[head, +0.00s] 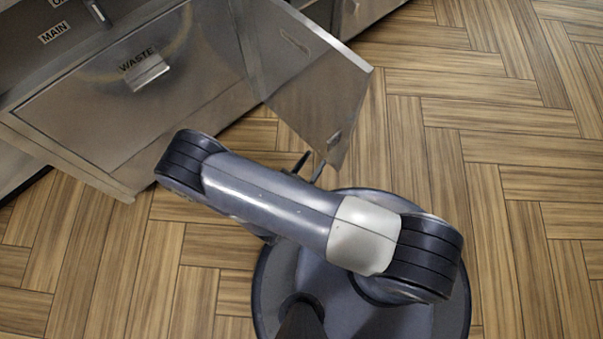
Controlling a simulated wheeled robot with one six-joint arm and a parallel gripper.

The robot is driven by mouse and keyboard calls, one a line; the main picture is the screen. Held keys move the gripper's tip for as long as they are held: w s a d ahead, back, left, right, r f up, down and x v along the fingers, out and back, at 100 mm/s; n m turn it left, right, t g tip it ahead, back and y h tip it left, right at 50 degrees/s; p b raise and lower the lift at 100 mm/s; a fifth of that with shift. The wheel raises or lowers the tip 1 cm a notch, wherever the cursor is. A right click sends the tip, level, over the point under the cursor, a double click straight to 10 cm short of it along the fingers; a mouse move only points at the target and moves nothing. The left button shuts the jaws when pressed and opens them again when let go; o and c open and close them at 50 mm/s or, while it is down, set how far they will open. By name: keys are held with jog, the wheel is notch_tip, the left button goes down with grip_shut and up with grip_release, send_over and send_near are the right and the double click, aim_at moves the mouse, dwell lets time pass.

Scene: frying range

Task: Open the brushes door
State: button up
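A metal cabinet door (310,85) stands swung out from the cabinet front, to the right of the panel labelled WASTE. It is hinged on its left side and stands well off the cabinet line. A faint label strip near its top is unreadable, so I cannot confirm it says brushes. A small handle (334,137) sits near its lower right corner. My gripper (313,160) is just left of and below that handle, by the door's lower edge. Its two dark fingers show apart with nothing visible between them. The rest of the gripper is hidden under my arm, and contact with the door is unclear.
The WASTE panel (100,105) is closed, with a small handle (148,73). A MAIN label (55,33) and a dark lever (97,12) are at upper left. More cabinet front (360,12) continues at the top. The wooden floor (500,190) is clear on the right.

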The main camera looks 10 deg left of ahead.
jog(key=shift+p+v, duration=0.5)
jog(key=shift+v, duration=2.35)
jog(key=shift+w, duration=0.1)
jog(key=b+x, duration=0.2)
jog(key=x, duration=0.8)
jog(key=shift+w+d+b, duration=0.25)
jog(key=shift+w+b, duration=0.05)
jog(key=shift+r, duration=0.1)
